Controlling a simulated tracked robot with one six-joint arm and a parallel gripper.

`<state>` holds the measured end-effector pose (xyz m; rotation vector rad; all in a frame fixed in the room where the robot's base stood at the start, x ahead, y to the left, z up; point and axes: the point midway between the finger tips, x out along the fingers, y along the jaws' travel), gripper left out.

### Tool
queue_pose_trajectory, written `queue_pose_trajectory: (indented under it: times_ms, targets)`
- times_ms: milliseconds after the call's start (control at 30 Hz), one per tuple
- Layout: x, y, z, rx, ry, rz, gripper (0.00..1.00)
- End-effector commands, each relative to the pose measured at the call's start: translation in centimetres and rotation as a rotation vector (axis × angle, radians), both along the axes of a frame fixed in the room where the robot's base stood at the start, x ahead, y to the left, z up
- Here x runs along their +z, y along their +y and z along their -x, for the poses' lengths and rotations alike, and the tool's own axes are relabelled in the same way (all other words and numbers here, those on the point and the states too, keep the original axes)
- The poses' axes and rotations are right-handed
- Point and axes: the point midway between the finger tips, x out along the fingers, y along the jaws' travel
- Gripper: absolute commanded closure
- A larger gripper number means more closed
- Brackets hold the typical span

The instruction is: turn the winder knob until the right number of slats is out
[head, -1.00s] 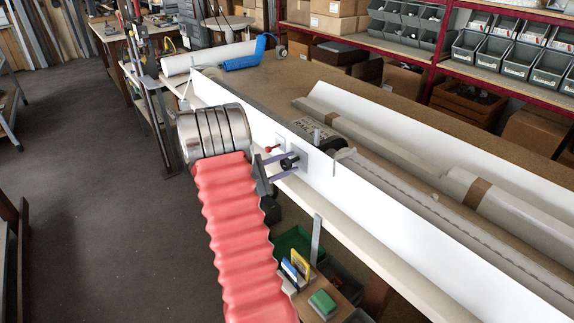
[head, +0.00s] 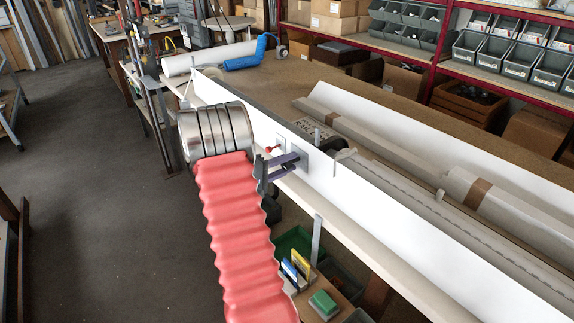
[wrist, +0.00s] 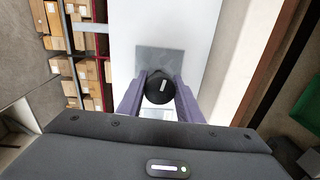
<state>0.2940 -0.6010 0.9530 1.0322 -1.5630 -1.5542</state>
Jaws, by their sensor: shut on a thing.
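The winder knob (wrist: 158,92) is round and black with a white mark that stands nearly upright in the wrist view. It sits on a grey plate (wrist: 160,60) on the long white upright panel (head: 400,215). My gripper (wrist: 159,95) has its two purple fingers on either side of the knob, shut on it. In the head view my gripper (head: 292,161) reaches the grey plate from the left, and its fingers hide the knob. I cannot make out slats to count in either view.
A small red-tipped lever (head: 269,149) is on the panel left of the plate. White wrapped rolls (head: 480,200) lie on the bench behind the panel. A blue-handled tool (head: 245,62) lies at its far end. Green and yellow items (head: 300,263) stand below.

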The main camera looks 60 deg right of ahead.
Motion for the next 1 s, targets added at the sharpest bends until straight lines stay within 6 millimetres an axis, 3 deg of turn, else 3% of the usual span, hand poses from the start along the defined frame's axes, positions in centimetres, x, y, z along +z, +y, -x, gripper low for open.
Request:
queue_pose_trajectory:
  times_ms: [300, 333, 533, 1000]
  targets:
    - [0.2, 0.0, -0.3, 0.007, -0.001, 0.003, 0.9]
    - [0.2, 0.0, -0.3, 0.007, -0.001, 0.003, 0.66]
    - [0.1, 0.0, -0.1, 0.003, -0.001, 0.002, 0.52]
    - [0.0, 1.0, -0.6, 0.002, 0.001, 0.0, 0.51]
